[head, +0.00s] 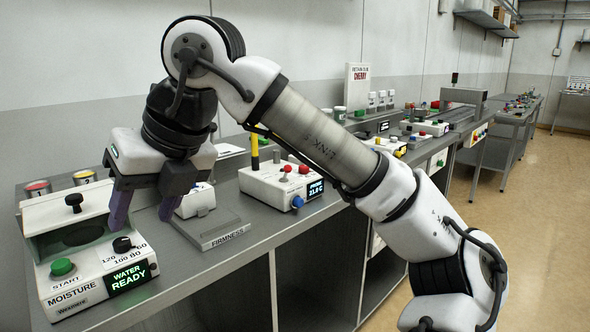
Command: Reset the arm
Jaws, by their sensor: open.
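My gripper (144,209) is open and empty, pointing down above the bench. It hangs between the moisture device at the left and the firmness device (215,232). My arm arches from the lower right up and over to the gripper. The moisture device (85,250) has a green start button (62,267), a black dial (122,244) and a display (129,276) reading "WATER READY". Its lid with a black knob (74,201) stands over a dark round opening. The gripper's left finger overlaps the device's edge in the picture; I cannot tell whether they touch.
A white control box (268,186) with red knobs and a lit display stands right of the firmness device. Two cans (37,187) stand behind the moisture device. A "CHERRY" sign (357,88) stands farther back. The bench front (240,245) is clear; floor (535,180) is open at right.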

